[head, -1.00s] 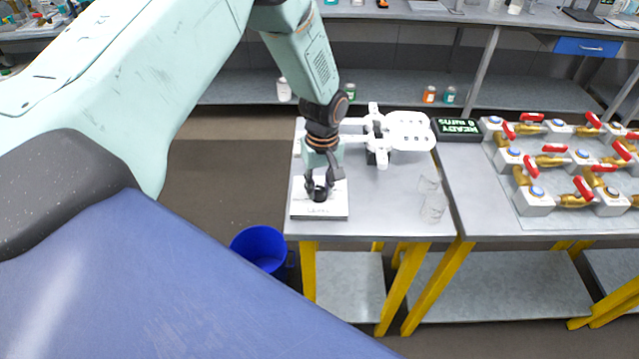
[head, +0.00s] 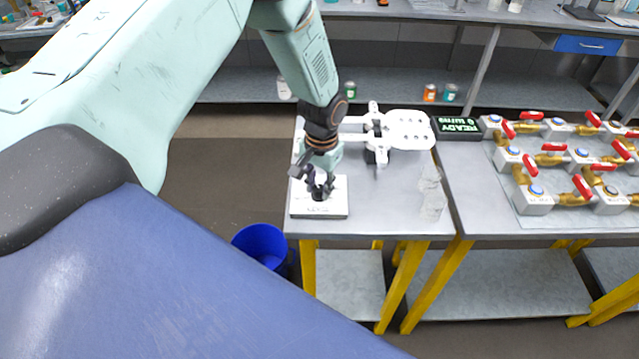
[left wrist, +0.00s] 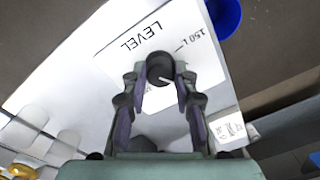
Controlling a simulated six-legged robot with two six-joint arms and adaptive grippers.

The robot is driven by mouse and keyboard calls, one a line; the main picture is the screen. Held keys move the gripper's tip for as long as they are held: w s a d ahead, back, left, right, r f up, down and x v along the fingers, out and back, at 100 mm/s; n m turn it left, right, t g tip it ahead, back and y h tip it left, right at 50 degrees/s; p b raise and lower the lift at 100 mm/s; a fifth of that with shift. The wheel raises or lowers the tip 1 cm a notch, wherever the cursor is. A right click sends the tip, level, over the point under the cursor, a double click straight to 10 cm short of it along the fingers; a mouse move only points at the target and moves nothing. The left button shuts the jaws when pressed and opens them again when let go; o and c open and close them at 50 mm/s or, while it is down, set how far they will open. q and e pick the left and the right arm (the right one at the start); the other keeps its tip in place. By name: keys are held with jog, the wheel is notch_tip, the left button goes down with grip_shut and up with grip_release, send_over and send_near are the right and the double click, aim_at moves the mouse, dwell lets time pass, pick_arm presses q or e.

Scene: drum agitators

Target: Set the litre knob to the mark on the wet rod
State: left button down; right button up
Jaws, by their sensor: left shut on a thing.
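The black litre knob (head: 319,195) stands on a white panel (head: 333,208) at the near left of the grey table. In the left wrist view the knob (left wrist: 160,67) has a pale pointer line on top, and the panel is printed "LEVEL" and "150 L". My left gripper (head: 318,189) is shut on the knob, with its two fingers (left wrist: 157,82) on either side of it. The fingers and palm hide part of the panel and its other marks. I cannot make out a wet rod or its mark. My right gripper is not in view.
A white fixture (head: 408,128) stands behind the panel, with clear glassware (head: 432,205) at the table's right. Red-handled brass valves (head: 553,160) fill the right table. A blue bucket (head: 258,244) is on the floor at left.

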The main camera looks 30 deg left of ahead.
aim_at(320, 190)
pick_arm(q)
jog(key=shift+s+m, duration=0.1)
jog(key=shift+m, duration=1)
jog(key=c, duration=1)
grip_release()
jog(key=shift+s, duration=0.1)
jog(key=shift+c, duration=0.2)
jog(key=shift+r, duration=0.1)
jog(key=shift+w+r, duration=0.2)
jog(key=shift+r, duration=0.05)
notch_tip(320, 190, up, 11)
jog(key=shift+s+d+r, duration=0.2)
